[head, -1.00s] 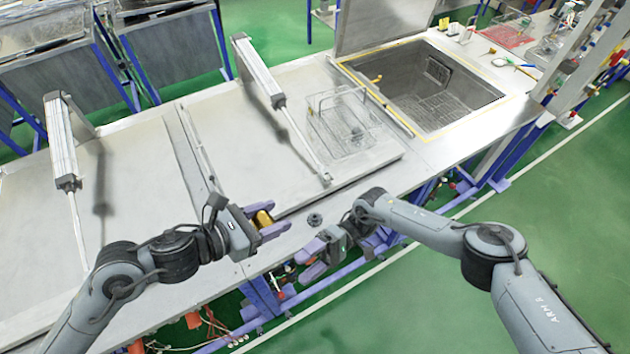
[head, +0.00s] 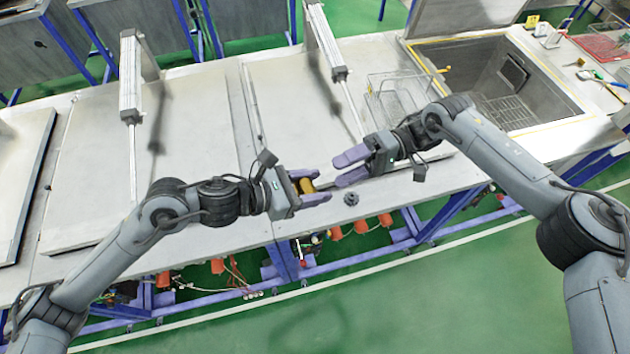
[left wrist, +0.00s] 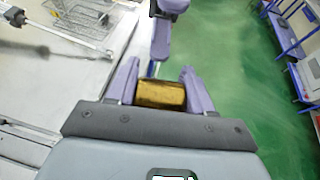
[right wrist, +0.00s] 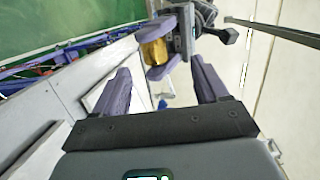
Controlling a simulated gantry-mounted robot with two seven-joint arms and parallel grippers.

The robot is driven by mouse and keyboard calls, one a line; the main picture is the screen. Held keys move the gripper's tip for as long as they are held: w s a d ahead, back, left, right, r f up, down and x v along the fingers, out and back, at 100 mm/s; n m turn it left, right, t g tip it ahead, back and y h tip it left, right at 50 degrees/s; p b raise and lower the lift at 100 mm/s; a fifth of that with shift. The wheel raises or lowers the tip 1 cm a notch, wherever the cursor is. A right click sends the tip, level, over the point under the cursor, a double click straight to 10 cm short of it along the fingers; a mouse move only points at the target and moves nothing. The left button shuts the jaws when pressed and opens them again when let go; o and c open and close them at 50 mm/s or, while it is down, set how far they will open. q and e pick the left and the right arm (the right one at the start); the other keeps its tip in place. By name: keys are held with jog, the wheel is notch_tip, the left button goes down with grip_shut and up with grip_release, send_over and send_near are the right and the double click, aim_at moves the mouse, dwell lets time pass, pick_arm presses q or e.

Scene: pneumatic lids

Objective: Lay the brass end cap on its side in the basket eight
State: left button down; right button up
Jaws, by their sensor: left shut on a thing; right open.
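The brass end cap (head: 306,186) is a short gold cylinder between the jaws of my left gripper (head: 322,186), which is shut on it. The cap lies crosswise between the fingers in the left wrist view (left wrist: 161,94). My right gripper (head: 338,171) is open and empty, its fingers pointing at the left gripper. In the right wrist view the cap (right wrist: 155,52) is ahead of the open fingers, apart from them. A wire basket (head: 395,95) stands on the bench behind the right gripper, partly hidden by my right arm. I cannot read a number on it.
A sunken basin (head: 520,85) with a raised lid is at the right. Pneumatic cylinders (head: 130,75) (head: 325,40) with thin rods stand over the flat bench lids. A small dark knob (head: 351,199) sits near the bench's front edge. The left lid top is mostly clear.

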aim_at(313, 186)
jog(key=x, duration=0.8)
jog(key=shift+a, duration=0.15)
jog(key=shift+r, duration=0.1)
jog(key=c, duration=1.2)
pick_arm(q)
jog(key=c, duration=0.9)
grip_release()
jog(key=shift+f, duration=0.15)
pick_arm(e)
jog(key=shift+s+a+r, duration=0.1)
grip_shut()
pick_arm(q)
jog(key=o, duration=0.5)
jog(key=shift+c, duration=0.2)
jog(key=shift+o, duration=0.4)
